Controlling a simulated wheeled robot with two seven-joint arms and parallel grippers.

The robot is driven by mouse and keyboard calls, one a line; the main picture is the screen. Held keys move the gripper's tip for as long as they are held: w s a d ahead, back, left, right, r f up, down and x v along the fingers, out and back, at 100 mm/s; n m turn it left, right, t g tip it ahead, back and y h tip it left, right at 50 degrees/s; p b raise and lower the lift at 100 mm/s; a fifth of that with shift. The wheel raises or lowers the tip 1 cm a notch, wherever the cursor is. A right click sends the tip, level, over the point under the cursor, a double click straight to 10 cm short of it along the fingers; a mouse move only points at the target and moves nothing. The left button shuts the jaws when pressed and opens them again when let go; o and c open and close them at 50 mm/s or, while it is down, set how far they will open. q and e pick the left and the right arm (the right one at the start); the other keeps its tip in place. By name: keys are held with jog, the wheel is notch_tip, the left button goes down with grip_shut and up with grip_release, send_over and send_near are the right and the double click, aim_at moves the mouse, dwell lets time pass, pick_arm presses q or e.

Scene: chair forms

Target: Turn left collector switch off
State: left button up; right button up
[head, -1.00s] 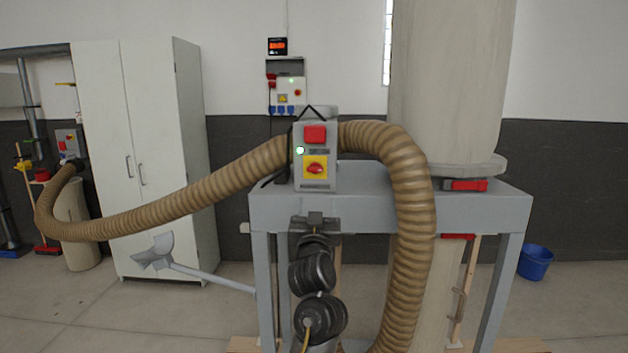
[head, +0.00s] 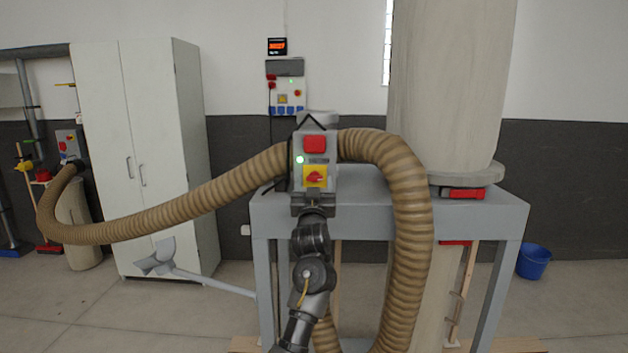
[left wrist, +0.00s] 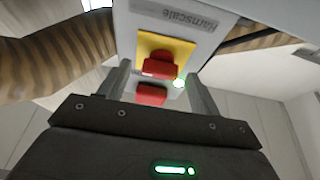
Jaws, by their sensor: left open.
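A grey switch box (head: 299,177) stands at the front of the collector frame. It carries a red rotary knob (head: 315,177) on a yellow plate, a red button (head: 314,143) above it and a lit green lamp (head: 299,159). My left gripper (head: 313,197) is just below the knob, partly covering the plate's lower edge. In the left wrist view the open fingers of my left gripper (left wrist: 159,76) stand apart, one to each side of the red knob (left wrist: 160,66). I cannot tell whether they touch it. The lit lamp (left wrist: 179,83) shows there too. My right gripper is out of view.
A ribbed brown hose (head: 410,210) arches beside the box and runs left past a white cabinet (head: 155,150). A blue-grey frame (head: 365,215) carries a pale bag (head: 445,90). Another grey switch box (head: 68,143) is at far left. A blue bucket (head: 534,262) stands right.

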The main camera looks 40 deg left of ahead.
pick_arm(q)
jog(key=shift+w+a, duration=0.1)
jog(key=shift+w, duration=0.05)
jog(key=shift+c, duration=0.2)
jog(key=c, duration=0.9)
jog(key=shift+c, duration=0.2)
